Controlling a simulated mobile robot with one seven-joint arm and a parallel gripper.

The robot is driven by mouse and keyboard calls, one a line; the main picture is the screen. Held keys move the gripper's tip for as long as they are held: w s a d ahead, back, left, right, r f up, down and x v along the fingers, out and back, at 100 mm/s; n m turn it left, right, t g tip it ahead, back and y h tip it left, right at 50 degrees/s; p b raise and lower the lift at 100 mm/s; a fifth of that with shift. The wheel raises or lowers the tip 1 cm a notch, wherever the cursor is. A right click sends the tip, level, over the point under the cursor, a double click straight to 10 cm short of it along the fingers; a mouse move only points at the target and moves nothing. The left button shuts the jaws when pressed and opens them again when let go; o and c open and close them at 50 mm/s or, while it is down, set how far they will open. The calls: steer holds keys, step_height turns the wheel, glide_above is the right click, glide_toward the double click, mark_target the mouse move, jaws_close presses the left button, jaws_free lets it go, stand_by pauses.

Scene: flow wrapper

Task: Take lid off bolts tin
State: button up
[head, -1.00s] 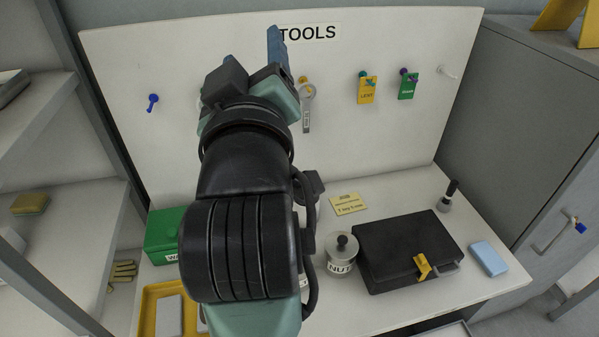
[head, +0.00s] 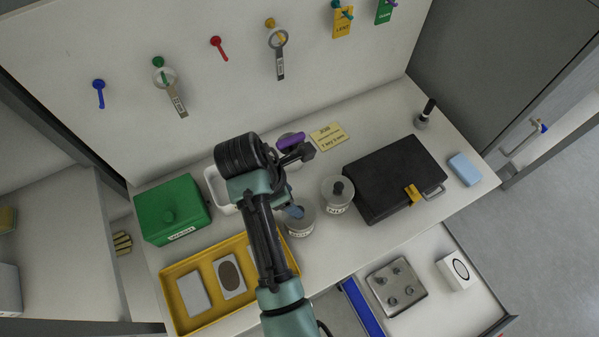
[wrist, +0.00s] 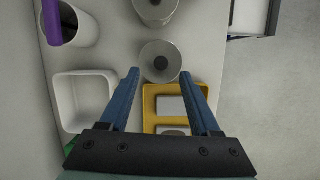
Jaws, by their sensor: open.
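The bolts tin (head: 301,232) is a grey round tin on the bench, between the yellow tray and the nuts tin; its label is partly readable. The lid sits on the tin.
The nuts tin (head: 338,207) stands close on the right, then a black case (head: 385,175). A yellow tray (head: 170,272), green box (head: 165,222), white bin (wrist: 62,100) and a cup with a purple item (head: 290,141) are nearby. An open drawer (head: 440,310) is below.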

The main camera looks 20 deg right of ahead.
steer(key=shift+x, duration=0.85)
steer(key=x, duration=0.2)
steer(key=p+x, duration=0.1)
steer(key=x, duration=0.1)
steer(key=shift+s+a, duration=0.2)
steer(key=shift+a, duration=0.2)
steer(key=shift+x, duration=0.75)
steer(key=shift+w, duration=0.1)
steer(key=shift+c, duration=0.3)
jaws_close()
